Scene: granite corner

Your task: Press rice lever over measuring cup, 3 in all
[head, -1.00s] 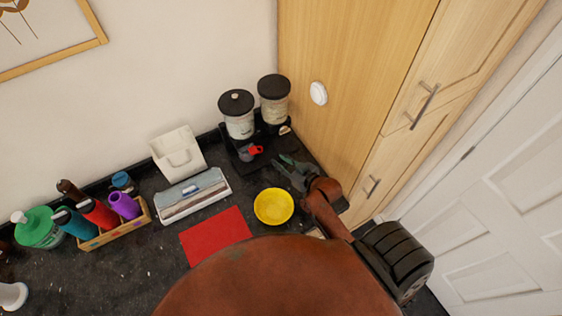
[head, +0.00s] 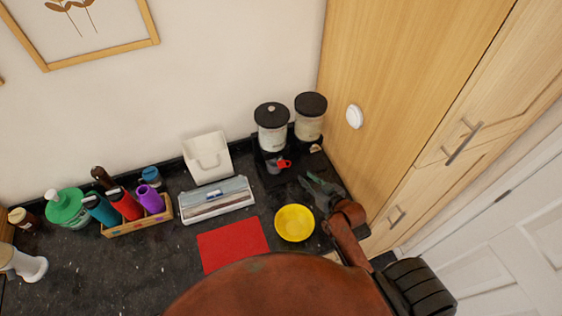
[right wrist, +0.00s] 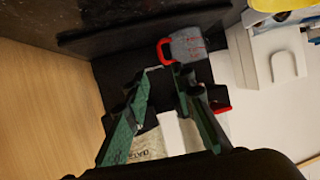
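A dispenser with two clear, black-lidded canisters stands in the corner: the left canister (head: 272,128) and the right canister (head: 310,120). The right wrist view shows an "OATS" label (right wrist: 150,147) on one canister; no rice label is readable. The grey measuring cup with a red handle (head: 275,166) sits on the black base below the left canister; it also shows in the right wrist view (right wrist: 189,45). A cream piece (head: 316,148), perhaps a lever, shows under the right canister. My right gripper (head: 317,182) is open and empty, right of the cup and apart from it. My left gripper is out of view.
A yellow bowl (head: 295,223) and a red mat (head: 233,246) lie in front. A white-grey box (head: 217,200), a white holder (head: 207,157) and a wooden caddy (head: 138,227) of bottles stand left. A wooden cabinet (head: 400,100) closes off the right side.

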